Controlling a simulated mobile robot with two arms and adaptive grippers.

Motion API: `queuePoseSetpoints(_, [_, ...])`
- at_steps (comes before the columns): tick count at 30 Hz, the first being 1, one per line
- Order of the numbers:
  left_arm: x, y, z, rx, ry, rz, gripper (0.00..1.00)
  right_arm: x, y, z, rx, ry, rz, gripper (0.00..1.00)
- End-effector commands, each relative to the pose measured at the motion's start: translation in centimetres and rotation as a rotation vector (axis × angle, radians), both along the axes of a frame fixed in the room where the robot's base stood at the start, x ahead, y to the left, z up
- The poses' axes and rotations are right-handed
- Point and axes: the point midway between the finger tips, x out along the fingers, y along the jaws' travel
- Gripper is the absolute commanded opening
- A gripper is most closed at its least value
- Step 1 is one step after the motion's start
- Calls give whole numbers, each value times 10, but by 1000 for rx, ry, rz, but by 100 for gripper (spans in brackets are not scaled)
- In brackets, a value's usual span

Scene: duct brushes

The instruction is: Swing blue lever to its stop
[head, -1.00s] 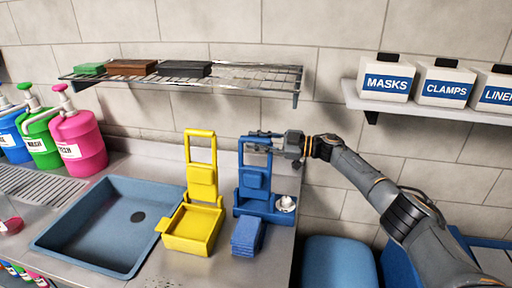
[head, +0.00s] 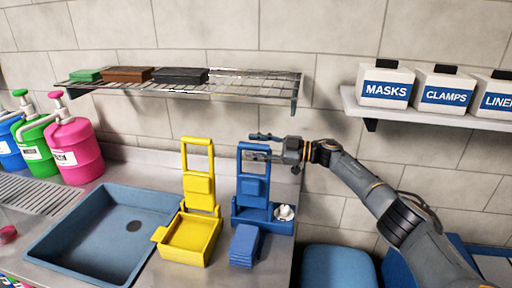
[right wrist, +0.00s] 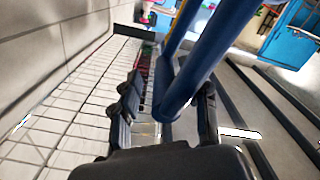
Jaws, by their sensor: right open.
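The blue lever (head: 254,188) is an upright blue frame rising from a blue base, with its top bar highest. My right gripper (head: 260,147) is at that top bar, its fingers spread open, one above and one lower. In the right wrist view, the blue bar (right wrist: 190,75) passes between the open fingers of the right gripper (right wrist: 167,100). Whether either finger touches the bar is unclear. My left gripper is not in view.
A yellow lever unit (head: 190,238) stands left of the blue one. Blue pads (head: 244,246) lie in front of the blue base. A wire shelf (head: 250,88) hangs above, and a shelf with labelled boxes (head: 385,88) is at right. A blue sink (head: 75,235) is at left.

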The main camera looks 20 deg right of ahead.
Motion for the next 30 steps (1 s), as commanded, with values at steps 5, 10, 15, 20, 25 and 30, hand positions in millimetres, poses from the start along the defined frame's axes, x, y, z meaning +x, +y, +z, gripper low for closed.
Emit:
queuePoseSetpoints(5, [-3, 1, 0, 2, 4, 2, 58, -1, 0, -1, 0, 1, 3, 45])
queuePoseSetpoints(10, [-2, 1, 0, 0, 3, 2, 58, -10, -15, -1, 0, 3, 1, 45])
queuePoseSetpoints(15, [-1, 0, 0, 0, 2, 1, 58, -30, -45, -2, -3, 3, -1, 45])
queuePoseSetpoints(20, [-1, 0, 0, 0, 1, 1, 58, -48, -73, -2, -1, 3, -3, 45])
queuePoseSetpoints(25, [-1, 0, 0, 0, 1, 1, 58, -61, -92, -2, 0, 3, -1, 45])
queuePoseSetpoints(30, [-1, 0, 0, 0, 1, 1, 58, -66, -100, -1, 1, 1, 0, 45])
